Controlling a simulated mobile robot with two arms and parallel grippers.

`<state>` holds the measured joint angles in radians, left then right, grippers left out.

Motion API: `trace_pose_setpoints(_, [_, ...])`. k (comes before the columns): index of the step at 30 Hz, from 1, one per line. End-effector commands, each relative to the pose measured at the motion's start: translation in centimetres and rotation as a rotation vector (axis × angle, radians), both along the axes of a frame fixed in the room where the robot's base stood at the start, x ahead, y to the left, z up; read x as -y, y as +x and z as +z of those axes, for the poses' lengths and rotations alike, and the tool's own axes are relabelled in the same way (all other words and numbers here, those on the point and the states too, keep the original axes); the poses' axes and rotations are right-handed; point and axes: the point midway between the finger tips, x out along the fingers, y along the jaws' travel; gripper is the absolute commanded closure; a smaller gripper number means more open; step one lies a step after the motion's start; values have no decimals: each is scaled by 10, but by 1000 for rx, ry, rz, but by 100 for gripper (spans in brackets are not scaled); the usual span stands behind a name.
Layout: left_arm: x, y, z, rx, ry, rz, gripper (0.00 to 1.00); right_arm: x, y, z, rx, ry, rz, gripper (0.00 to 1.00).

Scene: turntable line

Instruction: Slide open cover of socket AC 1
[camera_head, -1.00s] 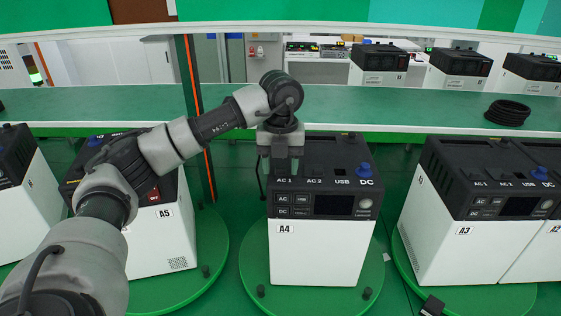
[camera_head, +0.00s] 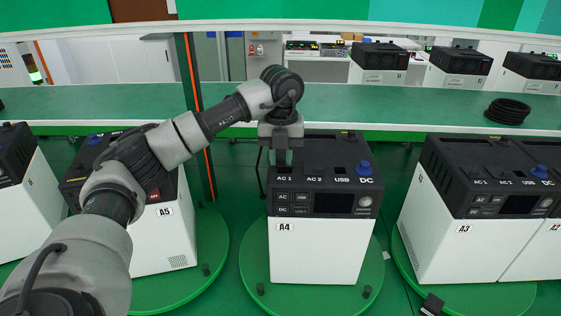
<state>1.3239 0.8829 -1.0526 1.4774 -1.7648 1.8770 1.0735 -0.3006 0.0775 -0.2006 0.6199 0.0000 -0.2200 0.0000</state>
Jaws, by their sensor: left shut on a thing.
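The unit labelled A4 (camera_head: 318,250) has a white body and a black top with sockets marked AC 1, AC 2, USB and DC. My left gripper (camera_head: 282,164) points down at the top of A4, at the AC 1 socket, just behind its printed label. Its fingers are close together and shut on the small AC 1 cover, which the fingers and wrist mostly hide. How far the cover is slid cannot be seen. A blue cap (camera_head: 364,167) sits at the DC socket. My right gripper is not seen.
A4 stands on a green turntable (camera_head: 256,268) with short dark pegs. Unit A5 (camera_head: 165,235) is to the left and unit A3 (camera_head: 440,250) to the right. A green conveyor shelf (camera_head: 400,108) behind carries a black cable coil (camera_head: 507,111) and more units.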

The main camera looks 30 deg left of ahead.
Motion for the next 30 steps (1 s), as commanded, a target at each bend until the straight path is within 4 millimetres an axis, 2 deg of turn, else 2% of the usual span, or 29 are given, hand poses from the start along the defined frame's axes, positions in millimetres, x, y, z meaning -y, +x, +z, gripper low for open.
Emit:
trace_pose_setpoints(3, [-9, 16, 2, 2, -3, 4, 100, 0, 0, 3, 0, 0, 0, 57])
trace_pose_setpoints(6, [-14, 23, 2, 1, -2, 3, 100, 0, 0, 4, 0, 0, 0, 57])
trace_pose_setpoints(16, [-16, 26, 2, 6, 0, 2, 100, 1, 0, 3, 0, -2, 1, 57])
trace_pose_setpoints(17, [-16, 26, 2, 6, -1, 2, 74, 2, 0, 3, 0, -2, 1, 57])
trace_pose_setpoints(21, [-16, 26, 2, 5, 0, 2, 53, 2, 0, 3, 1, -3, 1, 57])
trace_pose_setpoints(22, [-16, 25, 2, 5, 0, 2, 49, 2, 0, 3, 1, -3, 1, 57])
trace_pose_setpoints(30, [-15, 25, 2, 3, -1, 1, 49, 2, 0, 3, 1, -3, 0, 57])
